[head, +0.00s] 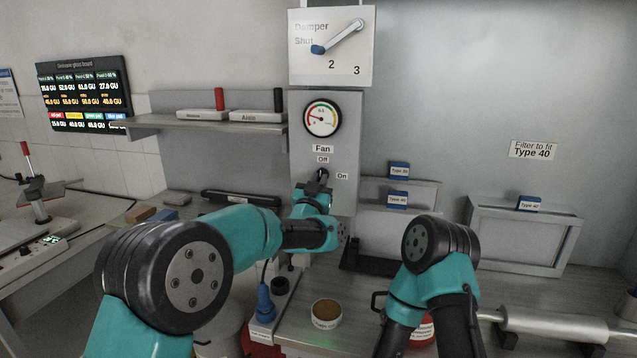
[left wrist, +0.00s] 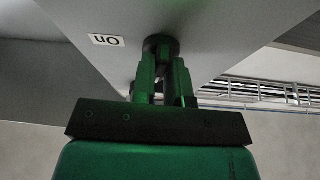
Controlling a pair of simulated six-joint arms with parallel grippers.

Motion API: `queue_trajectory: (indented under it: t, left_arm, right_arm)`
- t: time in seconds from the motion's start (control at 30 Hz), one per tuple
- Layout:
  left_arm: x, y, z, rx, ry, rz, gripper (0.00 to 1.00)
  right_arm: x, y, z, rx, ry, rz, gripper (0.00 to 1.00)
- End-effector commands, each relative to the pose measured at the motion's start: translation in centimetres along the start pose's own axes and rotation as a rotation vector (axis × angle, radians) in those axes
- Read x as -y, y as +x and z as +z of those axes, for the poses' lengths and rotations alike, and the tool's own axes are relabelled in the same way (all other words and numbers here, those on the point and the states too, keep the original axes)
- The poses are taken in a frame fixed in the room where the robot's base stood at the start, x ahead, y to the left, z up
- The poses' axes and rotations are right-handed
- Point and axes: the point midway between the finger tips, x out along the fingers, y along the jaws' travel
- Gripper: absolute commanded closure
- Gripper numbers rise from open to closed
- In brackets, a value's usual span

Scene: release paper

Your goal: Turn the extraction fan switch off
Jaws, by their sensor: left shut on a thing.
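The extraction fan switch (left wrist: 160,45) is a dark round knob on the grey fan panel (head: 308,106). In the head view it sits just below the "Off" label (head: 322,159), with the "On" label (head: 342,176) to its right. My left gripper (head: 322,178) reaches up to the panel and is shut on the switch. In the left wrist view the two fingers (left wrist: 162,75) close on the knob, beside an upside-down "On" label (left wrist: 106,40). The knob's pointing direction is hidden by the fingers. My right arm shows at the lower right, but its gripper fingers are not visible.
A round gauge (head: 322,118) is above the switch, and a damper lever (head: 338,37) is higher up. A shelf (head: 205,124) stands to the left. A small cup of brown material (head: 326,313) sits on the bench below.

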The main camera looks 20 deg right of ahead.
Motion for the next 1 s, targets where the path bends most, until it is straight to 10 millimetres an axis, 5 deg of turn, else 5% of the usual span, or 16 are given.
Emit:
queue_trajectory:
  t: [0.67,0.7,1.0]
  left_arm:
    - [-0.02,0.15,-0.36,-0.007,-0.084,-0.035,1.00]
    - [-0.01,0.15,-0.37,-0.007,-0.084,-0.035,0.84]
    - [-0.03,0.09,-0.22,-0.004,-0.083,-0.034,0.61]
  right_arm:
    - [0.00,0.00,0.00,0.000,0.000,0.000,0.57]
    - [0.00,0.00,0.00,0.000,0.000,0.000,0.57]
    - [0.00,0.00,0.00,0.000,0.000,0.000,0.57]
